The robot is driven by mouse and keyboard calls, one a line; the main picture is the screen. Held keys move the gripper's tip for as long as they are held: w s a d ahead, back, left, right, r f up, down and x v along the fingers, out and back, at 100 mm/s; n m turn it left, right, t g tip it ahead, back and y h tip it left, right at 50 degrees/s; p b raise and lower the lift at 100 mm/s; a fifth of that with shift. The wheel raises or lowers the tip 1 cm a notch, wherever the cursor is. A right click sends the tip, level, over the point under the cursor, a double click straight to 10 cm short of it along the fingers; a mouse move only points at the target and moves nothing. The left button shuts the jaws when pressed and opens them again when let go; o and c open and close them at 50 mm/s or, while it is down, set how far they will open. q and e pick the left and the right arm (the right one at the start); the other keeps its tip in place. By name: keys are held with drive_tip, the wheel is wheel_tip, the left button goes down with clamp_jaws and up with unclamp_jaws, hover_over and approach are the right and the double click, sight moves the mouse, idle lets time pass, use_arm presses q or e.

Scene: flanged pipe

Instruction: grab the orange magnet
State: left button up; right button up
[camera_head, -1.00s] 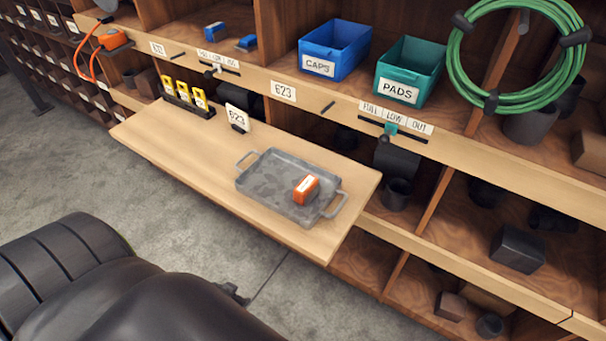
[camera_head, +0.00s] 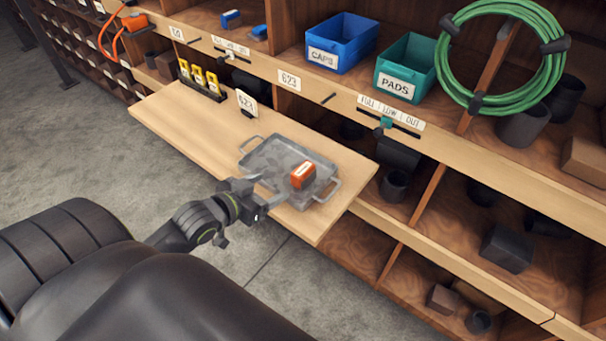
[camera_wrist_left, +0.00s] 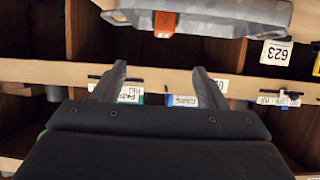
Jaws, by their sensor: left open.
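The orange magnet (camera_head: 303,175), a small block with a white label, sits in the right part of the grey metal tray (camera_head: 262,157) on the pull-out wooden board. My left gripper (camera_head: 262,187) is open and empty at the tray's near edge, to the left of the magnet and apart from it. In the left wrist view the two fingers (camera_wrist_left: 158,80) stand apart with nothing between them. The magnet (camera_wrist_left: 165,23) shows beyond them near the top, against the tray (camera_wrist_left: 235,15). My right gripper is not in view.
The board's left half is mostly clear.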

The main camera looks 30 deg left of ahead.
use_arm(q)
approach(302, 170)
drive_tip(key=x, duration=0.5)
drive_tip(key=shift+w+d+r, duration=0.15)
drive_tip(key=shift+d+r, duration=0.05)
drive_tip(key=shift+a+f+p+x, duration=0.15)
drive_tip(key=shift+p+x, duration=0.15)
drive_tip(key=shift+x, duration=1.1)
drive_tip(key=shift+a+f+p+x, duration=0.15)
drive_tip(key=shift+p+x, duration=0.15)
drive_tip(key=shift+x, duration=1.05)
drive_tip(key=shift+d, duration=0.1)
drive_tip(key=shift+c, duration=0.3)
drive_tip(key=shift+r, duration=0.1)
drive_tip(key=c, duration=1.3)
